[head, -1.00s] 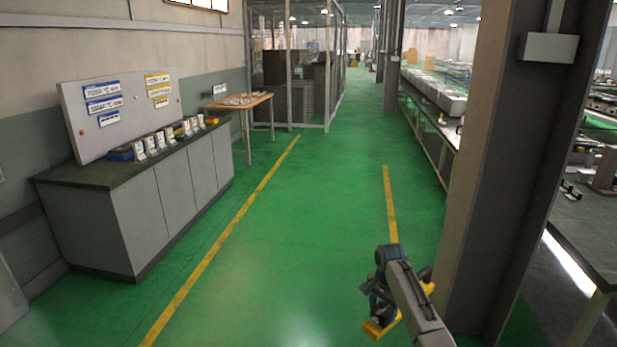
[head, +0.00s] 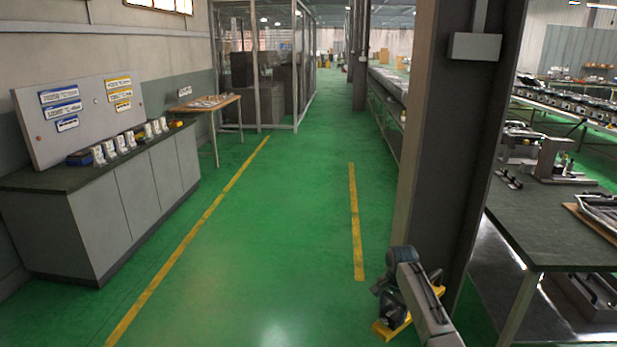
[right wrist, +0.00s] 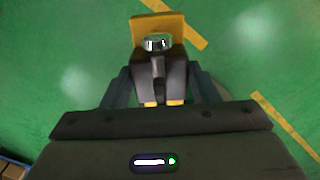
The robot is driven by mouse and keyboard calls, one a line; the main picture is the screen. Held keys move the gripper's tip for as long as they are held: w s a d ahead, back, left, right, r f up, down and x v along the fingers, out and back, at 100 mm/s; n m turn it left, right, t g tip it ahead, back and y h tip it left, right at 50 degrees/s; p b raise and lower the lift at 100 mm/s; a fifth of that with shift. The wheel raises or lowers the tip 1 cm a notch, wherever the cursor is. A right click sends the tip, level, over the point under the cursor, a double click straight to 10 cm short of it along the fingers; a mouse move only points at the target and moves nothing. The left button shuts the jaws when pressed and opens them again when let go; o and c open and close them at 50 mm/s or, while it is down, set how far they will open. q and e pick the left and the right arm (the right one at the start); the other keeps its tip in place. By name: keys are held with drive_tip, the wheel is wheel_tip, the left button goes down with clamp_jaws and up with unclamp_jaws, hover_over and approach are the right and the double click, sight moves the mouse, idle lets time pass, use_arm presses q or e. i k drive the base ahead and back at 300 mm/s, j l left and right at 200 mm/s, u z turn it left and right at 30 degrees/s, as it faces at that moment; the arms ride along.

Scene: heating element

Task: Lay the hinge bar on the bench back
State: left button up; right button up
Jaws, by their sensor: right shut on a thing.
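My right gripper (head: 392,318) is at the lower right of the head view, over the green floor. It is shut on a piece with a broad yellow end, which I take to be the hinge bar (head: 390,329). In the right wrist view the yellow end (right wrist: 172,24) sticks out beyond the dark fingers (right wrist: 159,78), with a small silvery part in front of it. The fingers hide the rest. A dark-topped bench (head: 545,227) stands at the right, away from the gripper; which part is its back I cannot tell. My left gripper is not in view.
A thick grey pillar (head: 433,150) stands between the aisle and the right bench. A metal fixture (head: 551,160) and a tray of parts (head: 603,213) are on that bench. A grey cabinet (head: 120,205) lines the left wall. The green aisle is clear.

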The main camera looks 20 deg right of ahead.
sight(533, 224)
drive_tip(key=l+z, duration=0.2)
drive_tip(key=l, duration=0.45)
drive_tip(key=i+l+z, duration=0.2)
drive_tip(key=l, duration=0.45)
drive_tip(key=l+z, duration=0.2)
drive_tip(key=l, duration=0.45)
